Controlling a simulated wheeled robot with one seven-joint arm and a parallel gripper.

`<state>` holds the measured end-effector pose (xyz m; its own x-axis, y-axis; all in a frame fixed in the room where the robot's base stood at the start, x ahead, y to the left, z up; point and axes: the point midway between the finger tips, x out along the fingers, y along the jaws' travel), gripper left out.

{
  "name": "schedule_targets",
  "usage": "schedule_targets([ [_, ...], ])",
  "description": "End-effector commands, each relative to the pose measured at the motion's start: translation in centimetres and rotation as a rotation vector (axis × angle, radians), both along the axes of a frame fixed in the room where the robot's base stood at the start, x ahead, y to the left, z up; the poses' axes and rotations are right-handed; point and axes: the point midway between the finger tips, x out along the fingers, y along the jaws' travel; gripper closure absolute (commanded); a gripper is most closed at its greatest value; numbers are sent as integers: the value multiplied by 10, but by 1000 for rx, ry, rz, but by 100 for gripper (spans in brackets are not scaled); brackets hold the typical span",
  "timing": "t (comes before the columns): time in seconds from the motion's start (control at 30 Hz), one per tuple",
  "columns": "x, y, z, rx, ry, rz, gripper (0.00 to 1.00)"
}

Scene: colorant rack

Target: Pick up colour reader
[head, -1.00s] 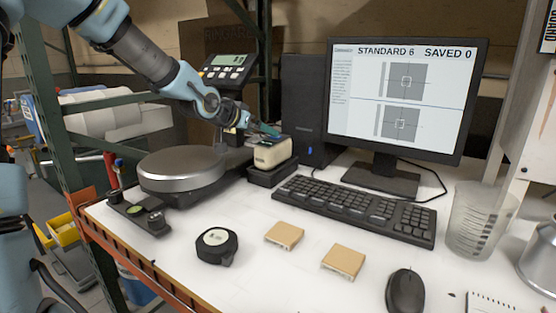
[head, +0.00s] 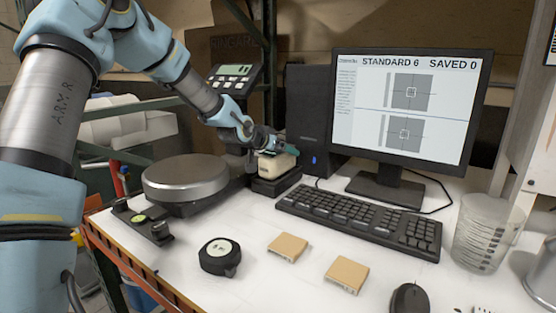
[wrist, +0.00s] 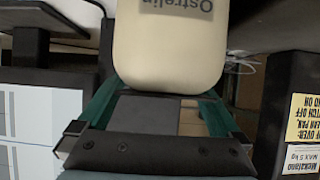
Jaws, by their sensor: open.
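The colour reader (head: 277,166) is a cream, rounded block seated on a black base (head: 275,184) beside the computer tower. In the wrist view the reader (wrist: 170,48) fills the top middle, with dark upside-down lettering on it. My gripper (head: 268,146) is at the reader's upper side, with its teal fingers close to the cream body. In the wrist view my gripper (wrist: 163,92) is open, one teal finger on each side of the reader's near end. I cannot tell whether either finger touches it. The reader's far end is out of the wrist view.
A round scale pan (head: 186,177) stands left of the reader, with its display (head: 233,75) behind. The computer tower (head: 308,120) and monitor (head: 408,105) are behind right. The keyboard (head: 358,218), two tan blocks (head: 288,247) and a black round puck (head: 220,255) lie in front. White table between is clear.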

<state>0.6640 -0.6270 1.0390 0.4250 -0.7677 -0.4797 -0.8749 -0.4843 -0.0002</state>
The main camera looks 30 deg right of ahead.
Motion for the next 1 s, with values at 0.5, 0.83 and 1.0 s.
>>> schedule_targets([
  [0.5,6,-10,-7,0,0,1,15],
  [0.83,6,-10,-7,0,0,1,52],
  [1.0,6,-10,-6,0,0,1,71],
])
